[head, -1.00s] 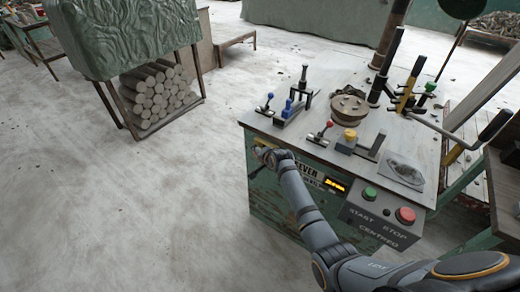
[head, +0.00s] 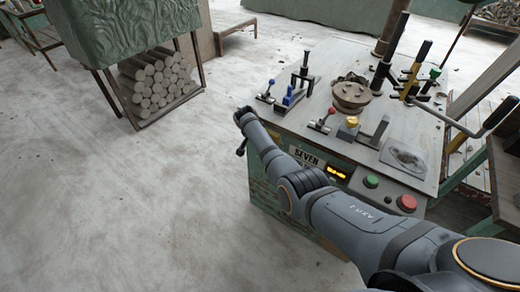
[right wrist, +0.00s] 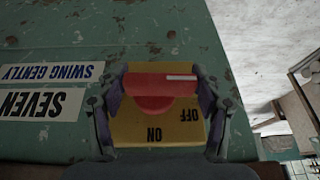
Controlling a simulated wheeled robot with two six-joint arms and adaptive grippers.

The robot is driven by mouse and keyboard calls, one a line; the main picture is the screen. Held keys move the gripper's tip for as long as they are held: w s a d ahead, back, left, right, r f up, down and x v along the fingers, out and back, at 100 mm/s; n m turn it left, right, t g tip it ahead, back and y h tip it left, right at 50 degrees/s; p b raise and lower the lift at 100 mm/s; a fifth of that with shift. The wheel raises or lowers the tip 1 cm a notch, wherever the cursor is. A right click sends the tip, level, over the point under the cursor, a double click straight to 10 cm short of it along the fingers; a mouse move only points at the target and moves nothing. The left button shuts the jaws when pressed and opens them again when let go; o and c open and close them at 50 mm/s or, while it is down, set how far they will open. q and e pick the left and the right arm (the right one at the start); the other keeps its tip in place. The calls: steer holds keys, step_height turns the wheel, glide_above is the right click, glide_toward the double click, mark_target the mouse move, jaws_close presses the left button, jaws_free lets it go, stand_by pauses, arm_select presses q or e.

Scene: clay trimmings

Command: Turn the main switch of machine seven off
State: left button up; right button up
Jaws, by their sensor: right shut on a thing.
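Machine seven (head: 265,196) is a green bench with a grey top and a "SEVEN" sign (head: 306,157). In the right wrist view its main switch (right wrist: 152,82) is a red handle on a yellow plate (right wrist: 130,132), seen upside down. The handle's bar lies level in that picture, its white mark at the right end, on the side of the "OFF" label. "ON" is below the handle. My right gripper (right wrist: 158,96) is shut on the red handle, one finger at each side. In the head view my right gripper (head: 243,122) is at the machine's left side, the switch hidden. My left gripper is not in view.
A panel with a green start button (head: 371,181) and a red stop button (head: 406,203) is on the front. Several levers and a round brass-coloured part (head: 351,95) stand on top. The floor between is clear.

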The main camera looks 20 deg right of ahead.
steer(key=shift+f, duration=0.1)
stand_by(0.5)
steer(key=o, duration=1.2)
steer(key=v, duration=1.2)
steer(key=shift+w+a, duration=0.1)
steer(key=shift+w, duration=0.05)
